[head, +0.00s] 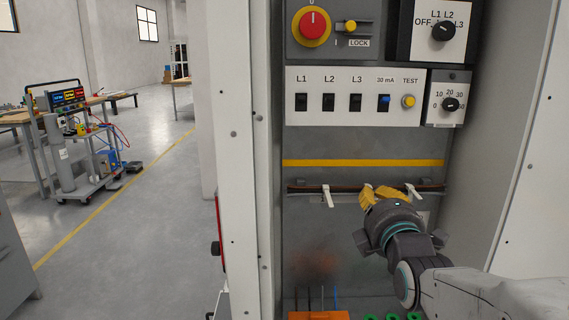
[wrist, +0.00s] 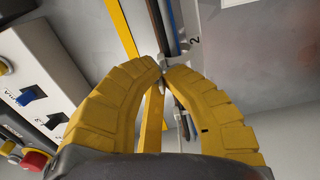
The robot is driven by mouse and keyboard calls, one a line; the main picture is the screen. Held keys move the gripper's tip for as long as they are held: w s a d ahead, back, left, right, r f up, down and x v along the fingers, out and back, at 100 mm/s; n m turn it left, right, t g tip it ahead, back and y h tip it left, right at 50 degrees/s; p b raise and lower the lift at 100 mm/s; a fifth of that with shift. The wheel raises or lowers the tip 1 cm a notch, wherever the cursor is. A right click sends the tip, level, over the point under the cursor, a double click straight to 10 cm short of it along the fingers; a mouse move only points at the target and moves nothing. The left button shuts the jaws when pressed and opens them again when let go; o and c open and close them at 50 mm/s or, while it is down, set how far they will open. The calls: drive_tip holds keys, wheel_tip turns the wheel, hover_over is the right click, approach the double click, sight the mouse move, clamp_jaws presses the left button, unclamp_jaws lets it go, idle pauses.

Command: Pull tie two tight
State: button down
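Dark and blue wires run along the back panel as a bundle (head: 345,189), with white cable ties on it. A left tie (head: 328,197) and a right tie (head: 412,192) show in the head view; the part between them is hidden by my gripper (head: 366,193). In the wrist view, a white tie (wrist: 177,64) sits on the wires beside a label "2". The yellow fingers of my gripper (wrist: 162,72) are brought together at this tie and appear to pinch its tail, though the tips cover most of it. Another white tie (wrist: 183,122) shows between the fingers.
Above the bundle are a yellow stripe (head: 362,163), a switch panel (head: 354,97), a red knob (head: 313,23) and rotary dials. Cabinet walls stand close on both sides. An orange block (head: 318,315) and green rings (head: 392,317) lie below.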

drive_tip(key=shift+s+f+b, duration=0.2)
drive_tip(key=shift+s+b, duration=0.15)
drive_tip(key=shift+s, duration=0.35)
drive_tip(key=shift+s+f+b, duration=0.2)
drive_tip(key=shift+s+b, duration=0.15)
drive_tip(key=shift+s, duration=0.3)
idle(0.5)
drive_tip(key=c, duration=1.5)
unclamp_jaws()
drive_tip(key=shift+r, duration=0.2)
drive_tip(key=shift+o, duration=0.2)
drive_tip(key=shift+s, duration=0.15)
drive_tip(key=shift+s+r+b, duration=0.1)
drive_tip(key=shift+s+b, duration=1)
drive_tip(key=shift+s, duration=1.75)
